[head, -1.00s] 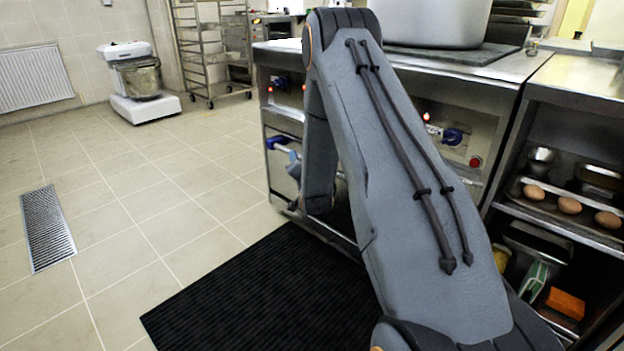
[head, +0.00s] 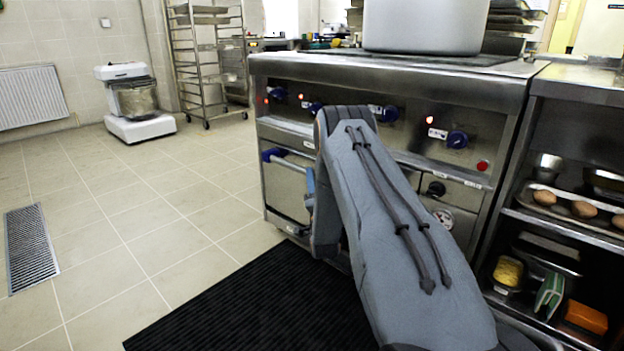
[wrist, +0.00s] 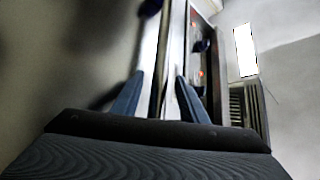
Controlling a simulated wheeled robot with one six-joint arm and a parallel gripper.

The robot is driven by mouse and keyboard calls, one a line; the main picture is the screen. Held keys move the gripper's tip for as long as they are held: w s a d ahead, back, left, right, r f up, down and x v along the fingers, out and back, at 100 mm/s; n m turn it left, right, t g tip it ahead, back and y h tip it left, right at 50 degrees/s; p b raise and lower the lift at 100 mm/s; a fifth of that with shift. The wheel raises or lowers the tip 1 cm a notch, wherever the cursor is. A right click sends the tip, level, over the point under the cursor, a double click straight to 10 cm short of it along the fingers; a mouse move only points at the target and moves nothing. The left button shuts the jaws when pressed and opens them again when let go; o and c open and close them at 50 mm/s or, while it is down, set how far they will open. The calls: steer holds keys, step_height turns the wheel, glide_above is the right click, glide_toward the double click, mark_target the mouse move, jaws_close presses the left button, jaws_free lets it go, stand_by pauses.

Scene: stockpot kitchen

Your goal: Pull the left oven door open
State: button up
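The left oven door (head: 284,190) is a metal front low on the range and looks shut. Its bar handle (head: 291,164) runs along the door's top, with a blue bracket at the left end. My gripper is mostly hidden behind my arm in the head view; a blue finger shows at the handle's right part. In the wrist view, my gripper (wrist: 159,76) has its two blue fingers apart. A bright bar, seemingly the handle (wrist: 149,45), lies between them, nearer the left finger. I cannot tell whether either finger touches it.
The range's control panel (head: 400,112) has blue knobs and red lights above the door. A large pot (head: 425,25) stands on top. A black mat (head: 260,295) lies in front. Open shelves (head: 560,225) stand at the right.

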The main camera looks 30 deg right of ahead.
steer(key=shift+b+x, duration=0.35)
steer(key=shift+x, duration=1.05)
jaws_close()
